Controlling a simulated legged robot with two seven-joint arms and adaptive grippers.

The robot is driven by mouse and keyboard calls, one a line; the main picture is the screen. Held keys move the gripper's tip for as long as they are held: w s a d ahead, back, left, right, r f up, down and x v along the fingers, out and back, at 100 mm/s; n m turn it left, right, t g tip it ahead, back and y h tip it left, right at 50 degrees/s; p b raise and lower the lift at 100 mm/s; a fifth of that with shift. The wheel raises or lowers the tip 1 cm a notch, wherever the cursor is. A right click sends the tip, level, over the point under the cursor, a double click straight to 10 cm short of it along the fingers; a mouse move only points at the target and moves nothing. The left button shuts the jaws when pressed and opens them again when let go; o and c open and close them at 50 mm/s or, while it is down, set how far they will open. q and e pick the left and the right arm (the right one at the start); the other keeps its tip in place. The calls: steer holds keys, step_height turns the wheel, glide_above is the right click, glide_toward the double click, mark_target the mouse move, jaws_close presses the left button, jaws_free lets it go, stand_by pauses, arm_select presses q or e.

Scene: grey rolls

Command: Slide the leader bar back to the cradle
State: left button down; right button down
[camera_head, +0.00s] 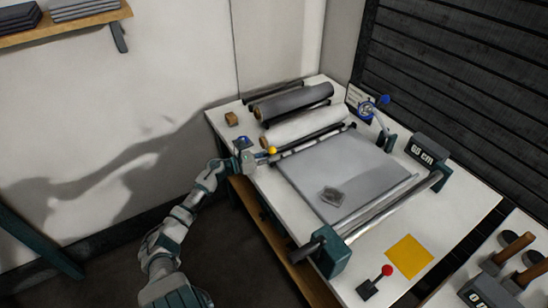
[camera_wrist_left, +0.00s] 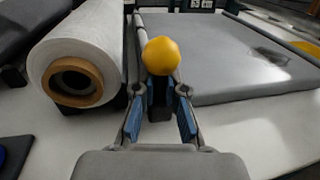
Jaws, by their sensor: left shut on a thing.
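The leader bar (camera_head: 313,138) lies along the back edge of the grey sheet (camera_head: 365,165), just in front of the white roll (camera_head: 300,127). A yellow knob (camera_head: 272,150) is at its left end. My left gripper (camera_head: 258,157) is at this end; in the left wrist view its blue-padded fingers (camera_wrist_left: 158,118) close on the dark stem below the yellow knob (camera_wrist_left: 161,56). The white roll (camera_wrist_left: 75,62) lies just left of the fingers there. I cannot clearly make out the cradle. My right gripper is not in view.
A dark roll (camera_head: 292,101) lies behind the white one. A crank with a blue knob (camera_head: 385,99) stands at the back right. A front rail (camera_head: 375,205), a red-knobbed lever (camera_head: 387,271), a yellow square (camera_head: 409,256) and a readout box (camera_head: 428,150) are on the table.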

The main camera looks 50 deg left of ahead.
arm_select(q)
steer(key=shift+a+f, duration=0.1)
steer(key=shift+a, duration=0.05)
steer(key=c, duration=1.2)
jaws_free()
steer(key=shift+a, duration=0.1)
steer(key=shift+a+f, duration=0.1)
steer(key=shift+a, duration=0.1)
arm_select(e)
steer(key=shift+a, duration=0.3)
arm_select(q)
steer(key=shift+d, duration=0.25)
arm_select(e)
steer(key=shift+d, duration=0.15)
arm_select(q)
steer(key=v, duration=1.2)
